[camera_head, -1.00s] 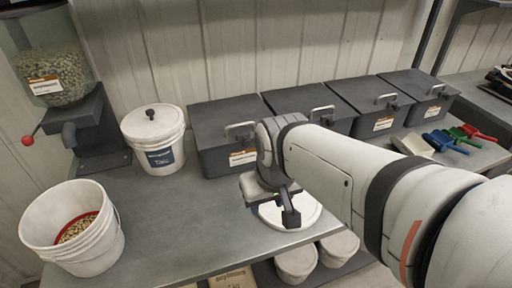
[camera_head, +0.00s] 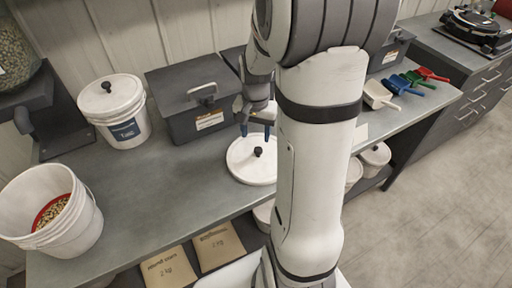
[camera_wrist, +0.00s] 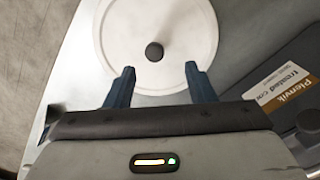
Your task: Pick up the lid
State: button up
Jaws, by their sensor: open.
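The lid (camera_head: 240,164) is a white round disc with a small black knob (camera_head: 258,151). It lies flat on the grey bench near the front edge. It also shows in the wrist view (camera_wrist: 125,30), its far part cut off by the top of the picture. My gripper (camera_head: 256,130) is open and empty, with its blue fingers pointing down above the back part of the lid. In the wrist view, the fingertips (camera_wrist: 160,70) stand apart on either side of the knob's line, and the knob shows just beyond them between the two.
A dark bin (camera_head: 192,94) stands behind the lid. A closed white bucket (camera_head: 113,104) and an open bucket of seeds (camera_head: 80,225) stand at left. Colored scoops (camera_head: 412,77) lie at right. Paper bags (camera_head: 218,246) sit below the bench. The bench left of the lid is clear.

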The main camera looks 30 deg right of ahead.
aim_at(258, 149)
jog(key=f, duration=0.6)
jog(key=shift+s+d+f+p, duration=0.25)
jog(key=shift+d+f+p, duration=0.05)
jog(key=shift+d+p, duration=0.1)
jog(key=shift+c, duration=0.4)
jog(key=c, duration=1)
